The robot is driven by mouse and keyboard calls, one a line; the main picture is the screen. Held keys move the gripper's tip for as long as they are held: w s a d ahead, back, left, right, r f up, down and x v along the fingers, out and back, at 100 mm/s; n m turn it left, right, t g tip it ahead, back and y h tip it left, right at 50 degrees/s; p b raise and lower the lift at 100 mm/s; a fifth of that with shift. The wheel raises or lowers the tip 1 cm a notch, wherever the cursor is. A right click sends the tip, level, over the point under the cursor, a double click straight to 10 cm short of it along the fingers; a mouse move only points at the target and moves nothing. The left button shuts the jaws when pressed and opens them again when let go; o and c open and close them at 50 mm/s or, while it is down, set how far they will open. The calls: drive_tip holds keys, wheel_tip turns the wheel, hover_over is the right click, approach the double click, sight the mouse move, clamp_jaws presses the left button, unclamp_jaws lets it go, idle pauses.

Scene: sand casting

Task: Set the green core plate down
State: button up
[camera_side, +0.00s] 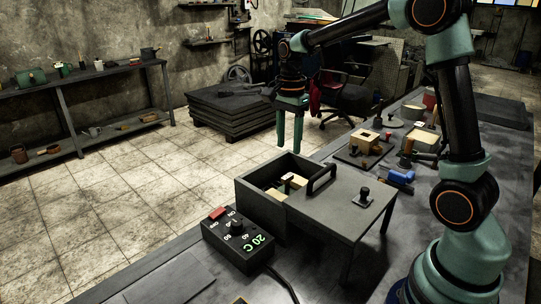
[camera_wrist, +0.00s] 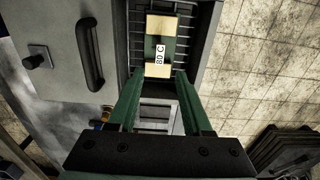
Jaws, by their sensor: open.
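The green core plate (camera_wrist: 170,46) lies on the barred rack inside the open dark box (camera_side: 262,205). In the wrist view it carries two pale wooden blocks (camera_wrist: 160,27) and a white "80 C" tag (camera_wrist: 160,54) between them. In the side view the box wall hides most of it; the blocks and tag show (camera_side: 288,181). My gripper (camera_side: 289,144) hangs above the far side of the box, pointing down, apart from the plate. In the wrist view my gripper (camera_wrist: 158,78) has its green fingers spread with nothing between them.
The box's lid (camera_side: 345,205), with a dark handle (camera_side: 320,178) and knob, extends to the right. Wooden and metal tools (camera_side: 370,140) crowd the bench behind. The bench's front left is mostly clear.

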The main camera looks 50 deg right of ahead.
drive_tip(key=s+a+r+n+t, duration=0.2)
drive_tip(key=s+a+n, duration=0.2)
drive_tip(key=s+n, duration=0.3)
drive_tip(key=s+a+r+n+t, duration=0.3)
drive_tip(key=s+n, duration=0.4)
drive_tip(key=n, duration=0.4)
drive_tip(key=shift+a+r+t, duration=0.15)
drive_tip(key=shift+a+t, duration=0.15)
drive_tip(key=shift+a, duration=0.2)
drive_tip(key=shift+c, duration=0.2)
